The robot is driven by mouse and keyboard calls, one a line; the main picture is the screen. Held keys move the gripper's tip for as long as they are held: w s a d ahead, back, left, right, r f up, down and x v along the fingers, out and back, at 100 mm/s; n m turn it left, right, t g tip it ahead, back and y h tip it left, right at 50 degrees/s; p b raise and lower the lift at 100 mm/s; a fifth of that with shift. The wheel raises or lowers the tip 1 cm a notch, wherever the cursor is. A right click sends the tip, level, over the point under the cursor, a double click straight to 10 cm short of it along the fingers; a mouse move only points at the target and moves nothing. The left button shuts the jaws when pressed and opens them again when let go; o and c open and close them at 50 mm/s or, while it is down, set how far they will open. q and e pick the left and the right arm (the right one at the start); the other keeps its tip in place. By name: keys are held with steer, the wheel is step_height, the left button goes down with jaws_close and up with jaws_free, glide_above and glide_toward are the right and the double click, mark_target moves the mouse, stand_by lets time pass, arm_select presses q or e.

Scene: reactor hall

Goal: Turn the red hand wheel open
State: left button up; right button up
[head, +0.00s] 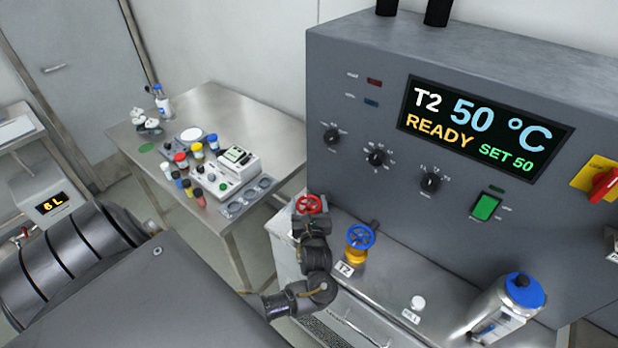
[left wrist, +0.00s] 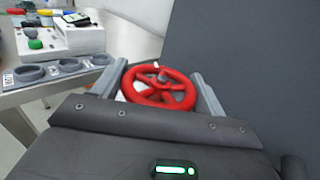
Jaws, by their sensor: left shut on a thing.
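The red hand wheel (head: 309,204) sits near the left end of the metal ledge in front of the grey cabinet. In the left wrist view the wheel (left wrist: 158,87) lies between the two grey fingers of my left gripper (left wrist: 158,76), one on each side of its rim. My left gripper (head: 310,214) is shut on the wheel; in the head view its dark body hides what is below the wheel. A white mark shows on the far side of the rim. My right gripper is not in view.
A blue hand wheel (head: 360,237) on a yellow valve, labelled T2, stands just right of the red wheel. A blue-capped bottle (head: 508,308) stands further right. The cabinet display (head: 483,130) reads T2 50 °C, READY, SET 50. A steel table (head: 270,130) with instruments stands behind left.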

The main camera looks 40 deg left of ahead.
arm_select(q)
steer(key=shift+r+n+g+y, duration=0.1)
steer(key=shift+n+g+y, duration=1.2)
steer(key=shift+g, duration=0.5)
steer(key=shift+a+n, duration=0.1)
steer(key=shift+n, duration=0.2)
steer(key=o, duration=1)
